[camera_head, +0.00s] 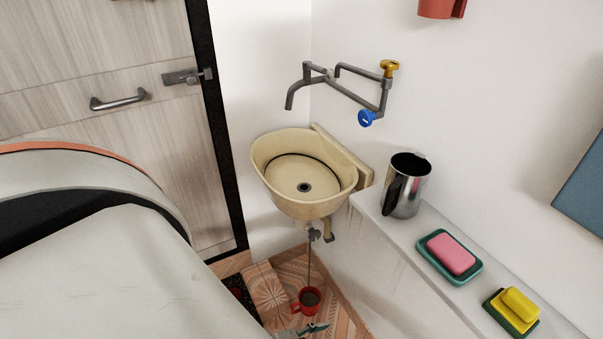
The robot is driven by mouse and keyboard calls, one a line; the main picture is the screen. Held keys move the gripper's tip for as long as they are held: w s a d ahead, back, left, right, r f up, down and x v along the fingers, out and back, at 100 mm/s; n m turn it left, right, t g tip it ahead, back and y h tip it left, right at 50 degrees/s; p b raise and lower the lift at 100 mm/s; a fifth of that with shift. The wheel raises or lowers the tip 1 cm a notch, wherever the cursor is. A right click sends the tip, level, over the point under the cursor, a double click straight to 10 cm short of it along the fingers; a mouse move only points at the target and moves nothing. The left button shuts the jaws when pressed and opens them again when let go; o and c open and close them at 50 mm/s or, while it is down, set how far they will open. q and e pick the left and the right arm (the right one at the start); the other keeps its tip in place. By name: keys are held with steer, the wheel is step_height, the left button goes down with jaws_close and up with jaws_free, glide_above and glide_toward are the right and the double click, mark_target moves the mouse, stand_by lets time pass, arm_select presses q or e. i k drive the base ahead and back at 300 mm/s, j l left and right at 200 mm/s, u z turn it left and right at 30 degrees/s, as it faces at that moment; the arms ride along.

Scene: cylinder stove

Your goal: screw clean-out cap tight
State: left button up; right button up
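The cream basin (303,174) hangs in the corner of the white walls. Below it is a grey drain fitting (313,234) with a short pipe stub (328,231) beside it. The clean-out cap is too small to tell apart from this fitting. A thin dark line, like a trickle, runs from the fitting down to a red mug (307,299) on the floor, which holds something dark.
Wall taps (344,88) with yellow and blue knobs sit above the basin. A metal jug (406,186), a pink soap (450,254) in a green dish and a yellow sponge (519,304) stand on the ledge.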

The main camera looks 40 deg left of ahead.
mark_target(315, 235)
steer(key=u, duration=1.3)
